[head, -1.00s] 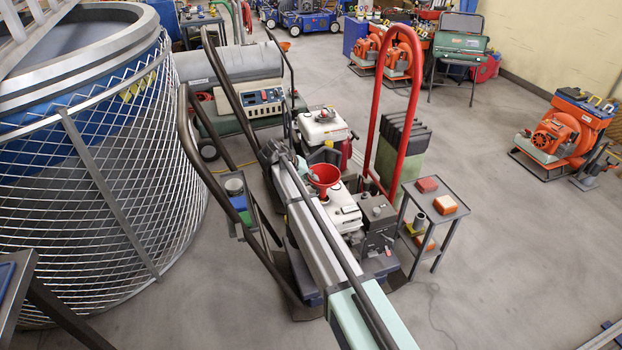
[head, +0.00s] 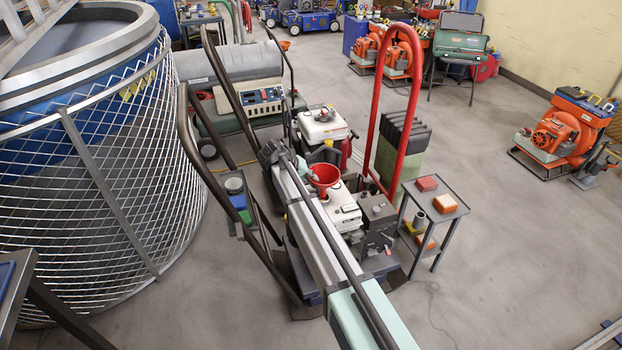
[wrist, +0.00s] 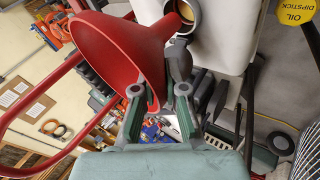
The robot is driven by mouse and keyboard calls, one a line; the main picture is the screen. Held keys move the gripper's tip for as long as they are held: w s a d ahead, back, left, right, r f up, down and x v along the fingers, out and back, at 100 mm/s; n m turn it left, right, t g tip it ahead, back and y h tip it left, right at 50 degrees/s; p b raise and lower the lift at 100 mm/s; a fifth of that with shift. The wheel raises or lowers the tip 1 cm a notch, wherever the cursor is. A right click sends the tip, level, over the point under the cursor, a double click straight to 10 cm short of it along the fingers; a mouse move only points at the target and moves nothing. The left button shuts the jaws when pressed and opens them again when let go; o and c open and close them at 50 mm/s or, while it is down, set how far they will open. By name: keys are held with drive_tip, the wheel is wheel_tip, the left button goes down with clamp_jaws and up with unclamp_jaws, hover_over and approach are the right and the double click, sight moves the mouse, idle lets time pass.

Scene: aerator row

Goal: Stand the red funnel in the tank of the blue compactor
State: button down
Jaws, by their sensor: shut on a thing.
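The red funnel (head: 323,171) is above the white tank (head: 343,211) of the near machine, which has a dark blue base. In the wrist view my gripper (wrist: 160,98) is shut on the red funnel (wrist: 105,50), with the funnel's wall between the fingers. The funnel's narrow end points toward the round tank opening (wrist: 186,14), which has tan liquid inside. I cannot tell whether the spout is inside the opening or just beside it. My arm hides part of the machine in the head view.
A red hoop handle (head: 398,75) rises right of the tank. A small side table (head: 448,206) with red and orange blocks stands further right. A mesh-caged vat (head: 90,200) fills the left. A second machine with a white tank (head: 322,125) is behind.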

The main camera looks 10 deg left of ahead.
drive_tip(key=shift+f+b, duration=0.6)
drive_tip(key=shift+f, duration=1)
drive_tip(key=shift+f, duration=0.7)
drive_tip(key=shift+f+b, duration=0.6)
drive_tip(key=shift+f, duration=0.3)
drive_tip(key=c, duration=1.2)
unclamp_jaws()
drive_tip(key=shift+o, duration=0.2)
drive_tip(key=shift+r, duration=0.1)
drive_tip(key=shift+r+p, duration=2.05)
drive_tip(key=shift+r, duration=2.4)
